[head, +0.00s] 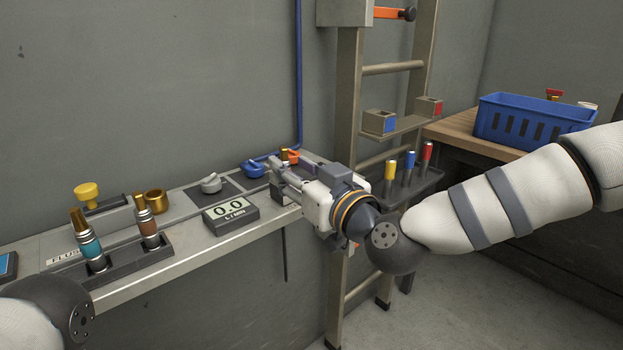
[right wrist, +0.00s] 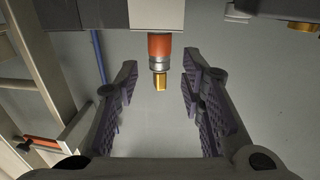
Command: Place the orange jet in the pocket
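An orange jet (right wrist: 160,47) with a silver band and brass tip shows in the right wrist view. It lies between the lines of my right gripper's fingers (right wrist: 160,100), which are wide apart and do not touch it. A similar copper-brown jet (head: 148,227) stands upright in a dark rack (head: 125,262) beside a teal jet (head: 88,245). I cannot tell which opening is the pocket. My left gripper is out of view.
A ladder (head: 346,110) stands at right, near a tray (head: 420,182) of coloured pegs and a blue basket (head: 530,122).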

